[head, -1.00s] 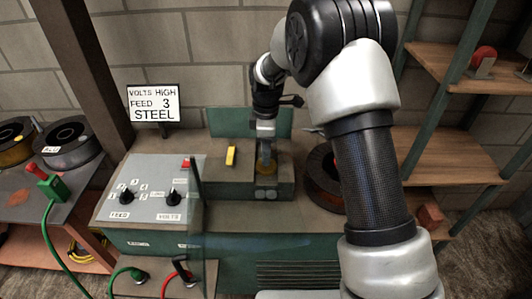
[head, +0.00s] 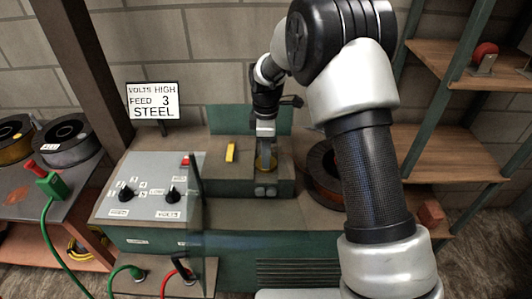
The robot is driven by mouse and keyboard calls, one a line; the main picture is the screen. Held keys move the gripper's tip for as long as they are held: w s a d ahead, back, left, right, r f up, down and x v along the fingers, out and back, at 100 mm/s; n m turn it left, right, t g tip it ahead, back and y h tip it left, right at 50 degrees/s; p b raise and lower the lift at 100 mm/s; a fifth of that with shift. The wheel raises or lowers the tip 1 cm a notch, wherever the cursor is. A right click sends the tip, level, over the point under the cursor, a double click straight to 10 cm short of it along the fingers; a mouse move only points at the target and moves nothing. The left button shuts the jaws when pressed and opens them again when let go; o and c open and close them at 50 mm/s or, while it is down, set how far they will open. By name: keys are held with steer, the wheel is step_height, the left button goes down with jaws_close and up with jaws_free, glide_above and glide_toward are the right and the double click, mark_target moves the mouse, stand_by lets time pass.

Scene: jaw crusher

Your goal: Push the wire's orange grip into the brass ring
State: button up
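My gripper (head: 265,162) points down into the recess at the right end of the green machine's top. I cannot tell whether the fingers are shut on anything.
A yellow block (head: 231,153) lies left of my gripper. A dark wire spool (head: 322,172) stands close on its right. The control panel (head: 150,189) with two knobs is at the front left. A sign (head: 153,102) reads VOLTS HIGH, FEED 3, STEEL.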

steer(key=shift+r, duration=0.1)
step_height(320, 180, up, 17)
steer(key=p, duration=0.1)
steer(key=shift+r+p, duration=0.15)
steer(key=shift+p, duration=0.2)
stand_by(0.3)
